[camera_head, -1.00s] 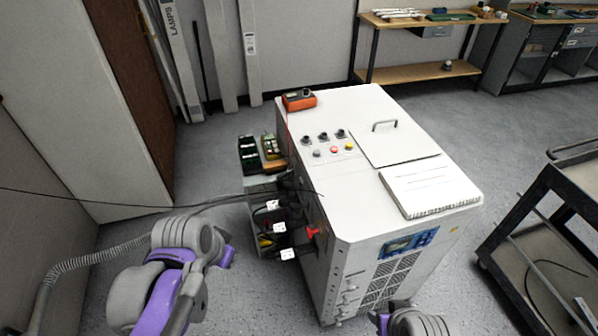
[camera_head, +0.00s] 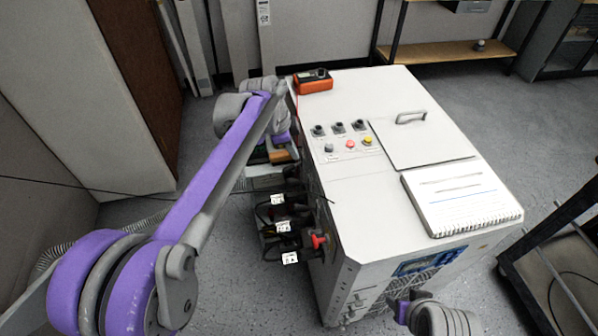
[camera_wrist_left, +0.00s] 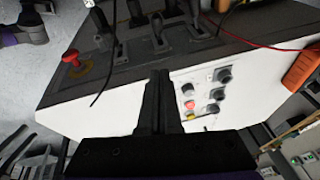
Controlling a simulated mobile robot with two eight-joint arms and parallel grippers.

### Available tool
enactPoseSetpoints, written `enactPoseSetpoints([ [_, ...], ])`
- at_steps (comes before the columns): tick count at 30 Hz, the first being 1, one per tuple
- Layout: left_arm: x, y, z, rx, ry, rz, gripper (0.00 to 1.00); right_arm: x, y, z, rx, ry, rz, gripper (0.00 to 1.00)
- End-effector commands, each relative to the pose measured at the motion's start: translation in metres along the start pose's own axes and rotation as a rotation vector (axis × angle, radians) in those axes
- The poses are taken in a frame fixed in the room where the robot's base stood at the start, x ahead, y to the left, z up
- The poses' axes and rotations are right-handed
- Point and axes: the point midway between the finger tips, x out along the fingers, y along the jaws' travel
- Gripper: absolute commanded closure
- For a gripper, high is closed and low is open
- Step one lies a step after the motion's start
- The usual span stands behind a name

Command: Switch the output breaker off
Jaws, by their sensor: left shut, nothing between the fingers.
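The white cabinet (camera_head: 370,115) stands at the centre of the head view. Its dark side panel shows in the left wrist view (camera_wrist_left: 120,75), with several black levers or switches (camera_wrist_left: 157,28) and a red knob (camera_wrist_left: 71,57). The red knob also shows in the head view (camera_head: 318,241). I cannot tell for certain which of these is the output breaker. My left gripper (camera_wrist_left: 159,75) is shut and empty, its fingers pointing at the panel below the black levers in the wrist view. In the head view my left forearm hides part of that side.
Buttons and knobs (camera_head: 345,140), an orange meter (camera_head: 313,82) and a spiral notebook (camera_head: 462,197) are on the cabinet top. Black cables with white tags (camera_head: 283,226) hang beside the panel. A dark cart (camera_head: 560,250) stands at right.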

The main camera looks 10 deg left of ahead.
Motion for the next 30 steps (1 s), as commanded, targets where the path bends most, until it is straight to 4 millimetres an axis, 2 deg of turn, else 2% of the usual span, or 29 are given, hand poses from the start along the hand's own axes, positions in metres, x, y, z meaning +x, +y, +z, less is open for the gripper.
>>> enactPoseSetpoints([
  [7,0.002,0.0,0.0,-0.002,0.0,-0.001,1.0,0.0,0.0,0.0,0.0,0.0,0.0,0.5],
  [11,0.015,0.0,0.0,-0.002,0.0,-0.001,1.0,0.001,0.0,0.001,0.0,0.0,0.0,0.5],
  [24,0.105,0.0,0.0,-0.002,0.0,-0.001,1.0,0.009,0.0,0.005,0.0,-0.003,0.0,0.5],
  [30,0.122,0.0,0.022,-0.005,-0.001,-0.002,1.0,0.01,0.0,0.006,0.0,-0.004,0.0,0.5],
])
